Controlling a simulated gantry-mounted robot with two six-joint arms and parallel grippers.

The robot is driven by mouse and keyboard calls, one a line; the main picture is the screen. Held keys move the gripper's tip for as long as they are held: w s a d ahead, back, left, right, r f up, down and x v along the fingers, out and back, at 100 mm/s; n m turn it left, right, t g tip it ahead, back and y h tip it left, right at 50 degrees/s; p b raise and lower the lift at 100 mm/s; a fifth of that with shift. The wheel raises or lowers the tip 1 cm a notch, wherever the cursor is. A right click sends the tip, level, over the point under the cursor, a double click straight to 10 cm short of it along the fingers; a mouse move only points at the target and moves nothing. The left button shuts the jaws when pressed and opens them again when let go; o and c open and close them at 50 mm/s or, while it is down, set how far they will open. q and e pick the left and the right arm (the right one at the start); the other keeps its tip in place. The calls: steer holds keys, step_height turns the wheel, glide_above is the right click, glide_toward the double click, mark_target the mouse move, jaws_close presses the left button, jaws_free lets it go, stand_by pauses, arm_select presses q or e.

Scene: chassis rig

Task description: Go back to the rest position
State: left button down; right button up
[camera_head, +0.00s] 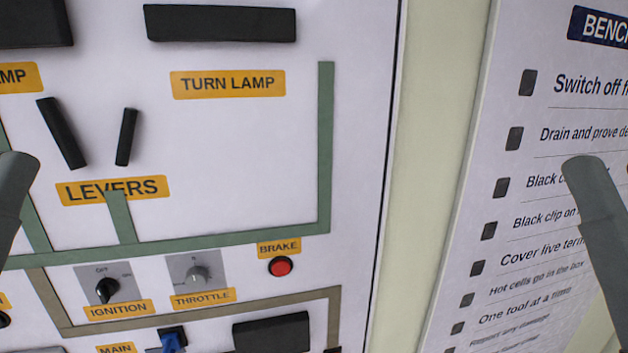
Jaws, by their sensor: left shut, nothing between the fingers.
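My left gripper (14,178) shows at the left edge of the head view as a grey, round-ended part, cut off by the frame. It is shut and holds nothing. It is in front of the panel, left of the two black levers (62,134). A matching grey part of my right arm (598,215) comes in at the right edge, in front of the white checklist board (505,215). I cannot make out its finger gap. No held object shows at either one.
The white control panel (255,150) carries a black ignition knob (106,290), a grey throttle knob (197,274), a red brake button (280,267), a blue switch (172,341) and black blocks (220,23). A pale strip (432,150) separates panel and checklist.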

step_height(320, 180, up, 19)
steer(key=p, duration=1.5)
steer(key=shift+f, duration=0.1)
